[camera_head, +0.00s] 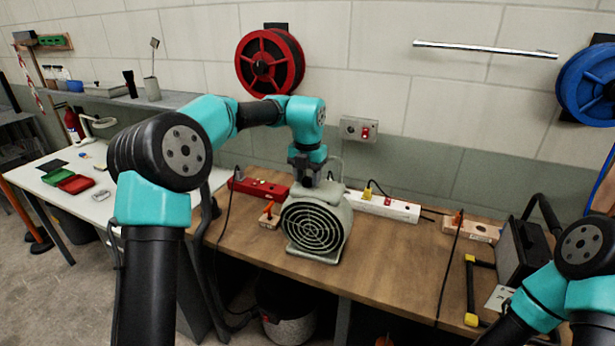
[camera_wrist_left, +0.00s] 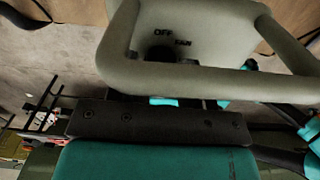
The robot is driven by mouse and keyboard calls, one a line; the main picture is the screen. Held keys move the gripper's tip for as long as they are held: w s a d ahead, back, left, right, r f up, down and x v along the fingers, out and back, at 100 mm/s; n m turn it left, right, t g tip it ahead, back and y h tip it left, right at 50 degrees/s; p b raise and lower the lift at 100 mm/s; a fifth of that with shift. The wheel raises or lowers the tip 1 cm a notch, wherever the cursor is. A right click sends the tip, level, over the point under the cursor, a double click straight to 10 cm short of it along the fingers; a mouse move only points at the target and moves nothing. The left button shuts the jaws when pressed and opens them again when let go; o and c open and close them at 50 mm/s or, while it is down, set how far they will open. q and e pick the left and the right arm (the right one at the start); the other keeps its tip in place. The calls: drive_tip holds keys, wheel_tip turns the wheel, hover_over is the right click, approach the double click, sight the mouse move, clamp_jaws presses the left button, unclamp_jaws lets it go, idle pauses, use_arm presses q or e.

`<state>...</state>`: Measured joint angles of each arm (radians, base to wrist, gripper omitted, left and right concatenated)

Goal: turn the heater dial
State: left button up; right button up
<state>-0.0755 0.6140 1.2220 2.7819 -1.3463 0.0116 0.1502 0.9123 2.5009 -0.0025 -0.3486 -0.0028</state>
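The grey-green fan heater (camera_head: 316,222) stands on the wooden workbench, its round grille facing me. My left gripper (camera_head: 310,180) points down at the top of the heater. In the left wrist view the heater's top panel (camera_wrist_left: 215,40) shows the words OFF and FAN, and its thick handle (camera_wrist_left: 190,82) crosses in front. A dark round shape (camera_wrist_left: 162,52) below OFF may be the dial; most of it is hidden behind the handle. My left fingertips are hidden, so I cannot tell whether they are open or touching the dial. My right gripper is outside both views.
A red power strip (camera_head: 258,188) lies left of the heater and a white one (camera_head: 382,206) lies behind to the right. A small wooden block (camera_head: 269,216) with an orange switch sits close left. A black case (camera_head: 524,252) stands at the right.

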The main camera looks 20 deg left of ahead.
sight(308, 178)
use_arm(q)
drive_tip(key=c, duration=0.7)
drive_tip(key=shift+o, duration=0.2)
drive_tip(key=shift+n, duration=1.5)
drive_tip(key=o, duration=0.9)
wheel_tip(308, 178, up, 17)
drive_tip(key=shift+r, duration=0.2)
